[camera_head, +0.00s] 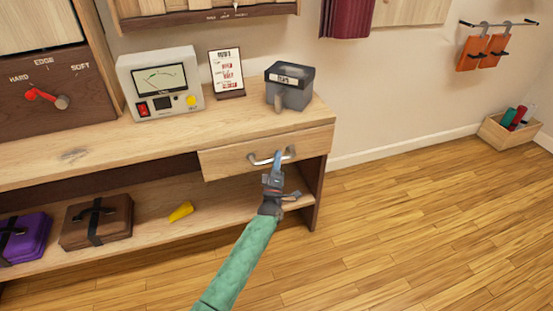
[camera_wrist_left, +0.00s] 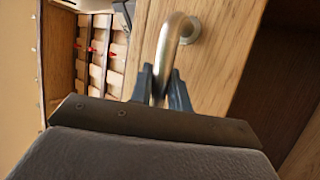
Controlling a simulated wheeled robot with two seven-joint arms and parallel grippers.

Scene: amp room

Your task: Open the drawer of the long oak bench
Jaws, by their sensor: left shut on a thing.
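The long oak bench (camera_head: 110,142) runs from the left edge to the middle of the head view. Its drawer (camera_head: 225,163) is at the right end under the top, with a curved metal handle (camera_head: 262,160). No open gap above the drawer front shows clearly in the head view. My left gripper (camera_head: 279,165) is at the right part of the handle. In the left wrist view its two dark fingers (camera_wrist_left: 160,88) are shut around the handle bar (camera_wrist_left: 172,40), in front of the wooden drawer front (camera_wrist_left: 222,65). My right gripper is not in view.
On the bench top stand a meter box (camera_head: 160,85), a small sign (camera_head: 227,74) and a grey container (camera_head: 290,85). The lower shelf holds a brown case (camera_head: 97,222), a purple case (camera_head: 25,238) and a yellow object (camera_head: 181,211). The wooden floor (camera_head: 420,220) at right is clear.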

